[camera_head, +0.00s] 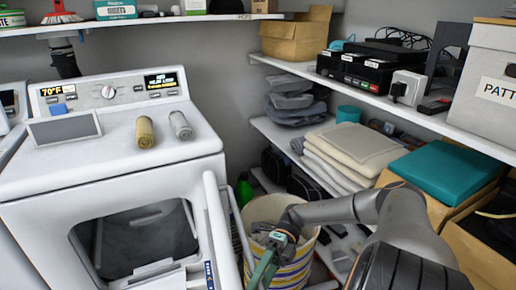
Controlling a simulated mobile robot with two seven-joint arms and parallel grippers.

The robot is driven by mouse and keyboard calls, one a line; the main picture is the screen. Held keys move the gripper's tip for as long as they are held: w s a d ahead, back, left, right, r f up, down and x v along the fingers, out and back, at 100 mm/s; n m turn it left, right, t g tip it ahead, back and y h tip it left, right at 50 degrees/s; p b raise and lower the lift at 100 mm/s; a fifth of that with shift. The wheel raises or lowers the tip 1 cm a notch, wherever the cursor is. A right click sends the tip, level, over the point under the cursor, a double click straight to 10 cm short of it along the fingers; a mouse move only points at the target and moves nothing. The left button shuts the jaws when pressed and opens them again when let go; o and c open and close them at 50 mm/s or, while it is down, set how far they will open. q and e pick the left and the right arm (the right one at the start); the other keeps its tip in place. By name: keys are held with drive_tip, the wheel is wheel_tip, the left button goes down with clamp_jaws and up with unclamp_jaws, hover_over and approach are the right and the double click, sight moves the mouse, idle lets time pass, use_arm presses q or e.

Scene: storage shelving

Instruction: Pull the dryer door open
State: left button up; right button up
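The white dryer (105,170) stands at the left with its control panel lit. Its door (218,232) stands swung out at the right side of the front, seen nearly edge-on, and the dark drum opening (148,238) is exposed. My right arm comes in from the right. My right gripper (264,266) is just to the right of the door, in front of a striped basket, pointing down. A gap shows between it and the door's upper part. Its fingertips run toward the bottom edge, so its opening is unclear. My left gripper is not in view.
Two cylinders (145,132) and a grey framed panel (64,128) sit on the dryer top. The striped basket (292,272) stands on the floor right of the door. Shelves (300,150) with towels, boxes and electronics line the right wall.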

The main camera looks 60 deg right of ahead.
drive_tip(key=shift+w+d, duration=0.1)
drive_tip(key=shift+d, duration=0.3)
drive_tip(key=d+r+b, duration=0.1)
drive_tip(key=d+b, duration=0.1)
drive_tip(key=d, duration=0.4)
drive_tip(key=shift+w+d, duration=0.3)
drive_tip(key=shift+s, duration=0.1)
